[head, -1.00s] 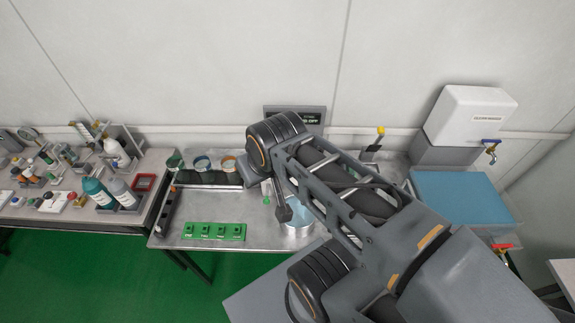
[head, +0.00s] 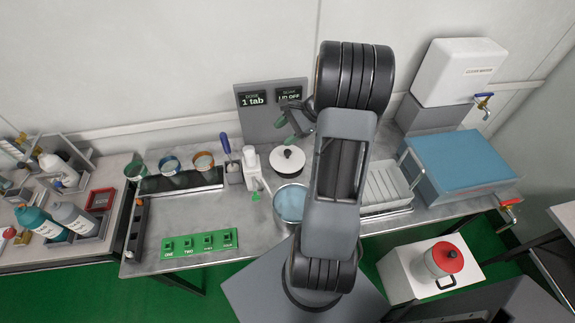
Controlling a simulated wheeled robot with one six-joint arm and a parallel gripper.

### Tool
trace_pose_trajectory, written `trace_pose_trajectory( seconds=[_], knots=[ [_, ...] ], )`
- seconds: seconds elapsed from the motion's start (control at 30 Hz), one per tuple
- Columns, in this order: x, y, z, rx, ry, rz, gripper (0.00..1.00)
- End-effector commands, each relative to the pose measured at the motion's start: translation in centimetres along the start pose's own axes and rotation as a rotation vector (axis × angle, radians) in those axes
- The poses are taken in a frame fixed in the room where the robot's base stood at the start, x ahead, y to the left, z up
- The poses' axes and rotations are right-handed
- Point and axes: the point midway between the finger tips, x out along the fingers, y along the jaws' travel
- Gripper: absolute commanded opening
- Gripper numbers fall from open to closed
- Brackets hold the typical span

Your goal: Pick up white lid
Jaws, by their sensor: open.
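The white lid (head: 287,160) with a black knob lies on the metal bench, just behind a round pot of blue liquid (head: 289,203). My gripper (head: 287,129) is beyond the lid in the picture, in front of the grey sign panel. Its jaws are open and empty, and it looks apart from the lid. Its height above the bench is hard to tell. My arm hides the bench just right of the lid and part of the pot's right side.
A white bottle (head: 251,167) and a blue-handled tool (head: 226,146) stand left of the lid. A green four-button strip (head: 200,243) lies at the front left. A white rack (head: 386,187) and a blue-topped basin (head: 455,160) are to the right.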

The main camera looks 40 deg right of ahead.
Motion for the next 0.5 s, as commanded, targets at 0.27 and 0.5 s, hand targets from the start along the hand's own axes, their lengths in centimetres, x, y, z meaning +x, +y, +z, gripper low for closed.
trace_pose_trajectory(
  seconds=[0.27,0.5],
  knots=[
    [1.5,3.0,-14.3,0.472,-0.216,-0.28,0.58],
    [2.0,4.5,-18.7,0.62,-0.296,-0.389,0.58]
  ],
)
